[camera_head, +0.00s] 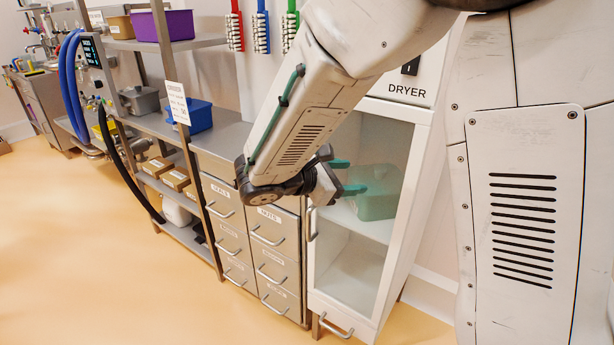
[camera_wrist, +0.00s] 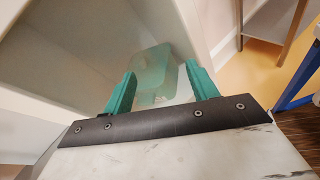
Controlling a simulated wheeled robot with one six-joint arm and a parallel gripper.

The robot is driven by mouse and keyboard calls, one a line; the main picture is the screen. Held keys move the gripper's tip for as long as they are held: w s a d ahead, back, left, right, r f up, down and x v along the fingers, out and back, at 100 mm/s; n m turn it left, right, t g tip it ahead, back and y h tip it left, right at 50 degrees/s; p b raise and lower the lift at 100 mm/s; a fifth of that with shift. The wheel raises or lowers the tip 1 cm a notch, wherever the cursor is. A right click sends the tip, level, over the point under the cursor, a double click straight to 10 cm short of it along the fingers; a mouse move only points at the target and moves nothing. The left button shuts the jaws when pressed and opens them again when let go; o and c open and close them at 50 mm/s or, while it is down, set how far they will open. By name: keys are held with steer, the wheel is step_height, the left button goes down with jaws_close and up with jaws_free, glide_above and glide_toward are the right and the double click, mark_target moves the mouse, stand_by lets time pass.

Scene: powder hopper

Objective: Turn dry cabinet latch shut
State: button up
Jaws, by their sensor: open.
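The white dry cabinet (camera_head: 423,150), labelled DRYER, stands right of centre in the head view. Its glass door (camera_head: 355,268) looks closed, with a metal handle (camera_head: 312,224) on its left edge. A small black part (camera_head: 411,66) sits above the label; I cannot tell whether it is the latch or a switch. No other latch is clearly visible. My gripper (camera_head: 349,177) is in front of the glass, with its teal fingers apart and nothing between them. In the wrist view my gripper (camera_wrist: 160,76) faces the cabinet's pane; contact with it cannot be told.
A teal container (camera_head: 376,203) is inside the cabinet, behind the glass. Grey drawers (camera_head: 240,232) with protruding handles stand to the left. Farther left is a steel shelf with a blue bin (camera_head: 199,118). The floor (camera_head: 90,265) in front is clear.

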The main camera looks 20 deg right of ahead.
steer(key=w+a+f+n+t, duration=0.7)
steer(key=w+a+n+t, duration=0.1)
steer(key=w+a, duration=0.15)
steer(key=x, duration=0.6)
steer(key=shift+w+d+n, duration=0.2)
steer(key=shift+d+n, duration=0.05)
steer(key=shift+n, duration=0.05)
steer(key=c, duration=1)
